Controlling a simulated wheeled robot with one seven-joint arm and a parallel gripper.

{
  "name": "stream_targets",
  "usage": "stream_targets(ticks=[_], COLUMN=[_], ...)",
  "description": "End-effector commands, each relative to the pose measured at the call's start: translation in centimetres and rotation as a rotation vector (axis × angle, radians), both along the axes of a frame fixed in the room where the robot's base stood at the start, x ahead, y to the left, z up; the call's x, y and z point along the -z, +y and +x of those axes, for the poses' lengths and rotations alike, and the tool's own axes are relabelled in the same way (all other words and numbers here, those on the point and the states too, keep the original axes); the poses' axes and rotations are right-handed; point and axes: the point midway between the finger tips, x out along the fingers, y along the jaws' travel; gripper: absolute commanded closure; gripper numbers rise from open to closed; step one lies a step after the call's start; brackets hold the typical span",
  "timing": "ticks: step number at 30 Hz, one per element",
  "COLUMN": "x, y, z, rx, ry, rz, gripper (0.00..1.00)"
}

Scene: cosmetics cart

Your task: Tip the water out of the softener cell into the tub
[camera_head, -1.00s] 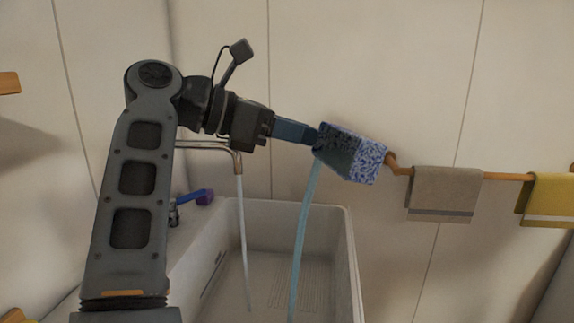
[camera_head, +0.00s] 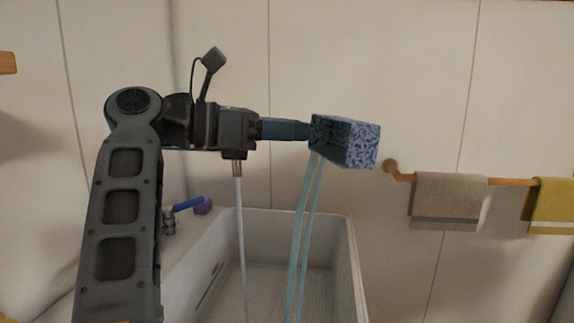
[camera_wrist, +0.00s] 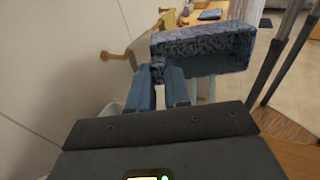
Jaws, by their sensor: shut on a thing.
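The softener cell (camera_head: 362,146) is a blue-and-white speckled open box, tilted on its side above the tub in the head view. Its dark open mouth faces left and down, and two thin streams of water fall from its lower edge into the tub (camera_head: 348,262). My gripper (camera_head: 312,131) is shut on the cell's left edge.
A separate stream from a tap (camera_head: 238,170) falls at the tub's left side. A blue lever (camera_head: 187,204) and purple block stand on the left rim. A wall rail with a grey towel (camera_head: 448,200) and a yellow towel (camera_head: 550,204) is right of the cell.

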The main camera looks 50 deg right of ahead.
Motion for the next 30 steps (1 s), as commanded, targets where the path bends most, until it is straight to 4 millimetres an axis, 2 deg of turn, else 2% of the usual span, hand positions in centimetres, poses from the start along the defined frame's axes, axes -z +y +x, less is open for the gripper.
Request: stream_targets(ticks=[30], x=[0.03], y=[0.12], z=[0.08], rx=[-0.001], ry=[0.044], rz=[-0.075], gripper=[1.00])
